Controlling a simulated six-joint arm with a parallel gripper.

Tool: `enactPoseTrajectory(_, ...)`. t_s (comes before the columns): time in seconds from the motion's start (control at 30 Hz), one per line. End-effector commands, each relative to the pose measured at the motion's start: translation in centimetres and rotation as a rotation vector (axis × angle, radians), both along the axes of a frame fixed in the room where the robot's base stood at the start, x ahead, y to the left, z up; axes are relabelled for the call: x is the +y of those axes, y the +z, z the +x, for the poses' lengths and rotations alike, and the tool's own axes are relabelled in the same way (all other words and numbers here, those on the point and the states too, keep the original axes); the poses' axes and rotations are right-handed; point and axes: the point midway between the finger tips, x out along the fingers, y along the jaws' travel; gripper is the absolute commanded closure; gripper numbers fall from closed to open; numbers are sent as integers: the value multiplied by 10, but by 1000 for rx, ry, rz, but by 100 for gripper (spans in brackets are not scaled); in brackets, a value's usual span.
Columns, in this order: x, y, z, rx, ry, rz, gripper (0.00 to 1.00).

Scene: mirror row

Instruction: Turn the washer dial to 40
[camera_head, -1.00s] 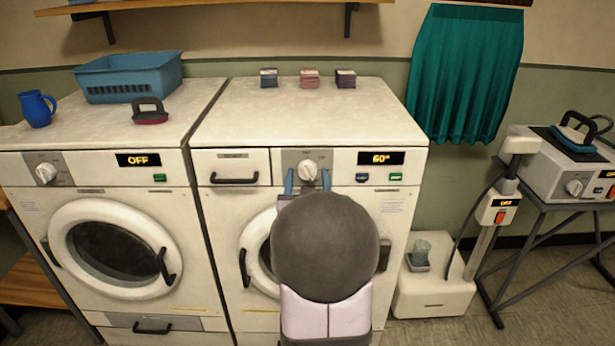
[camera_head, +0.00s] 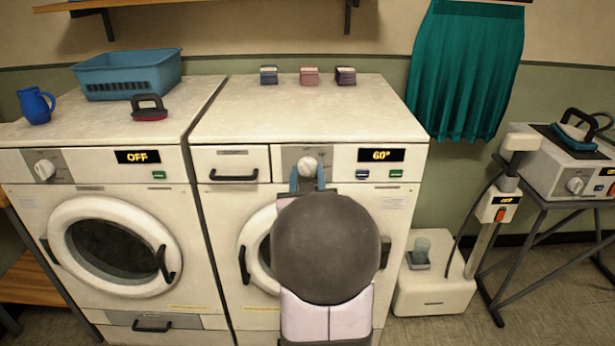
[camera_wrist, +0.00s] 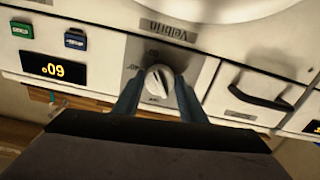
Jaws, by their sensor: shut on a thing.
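The white washer dial (camera_head: 307,164) sits on a grey panel on the front of the right-hand machine. It also shows in the wrist view (camera_wrist: 157,82), where the picture is upside down. The display (camera_head: 381,155) beside it reads 60°. My gripper (camera_head: 307,178) is at the dial, its blue fingers on either side of the knob and shut on it. In the wrist view the fingers (camera_wrist: 157,90) flank the knob. The marks around the dial are too small or blurred to read. My round wrist part hides much of the machine's door (camera_head: 257,250).
A second machine (camera_head: 95,215) on the left shows OFF. A drawer handle (camera_head: 234,176) is left of the dial; blue and green buttons (camera_head: 362,175) are right.

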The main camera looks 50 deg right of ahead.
Motion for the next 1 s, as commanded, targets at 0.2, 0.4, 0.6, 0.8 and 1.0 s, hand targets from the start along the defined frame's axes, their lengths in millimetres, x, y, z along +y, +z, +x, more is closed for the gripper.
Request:
enactPoseTrajectory(0.2,0,-1,0,110,1,-115,85)
enactPoseTrajectory(0.4,-1,-1,0,238,1,-243,85)
enactPoseTrajectory(0.6,-1,-1,-1,359,1,-365,85)
enactPoseTrajectory(0.8,-1,0,-1,455,1,-459,85)
enactPoseTrajectory(1.0,-1,1,-1,515,1,-519,85)
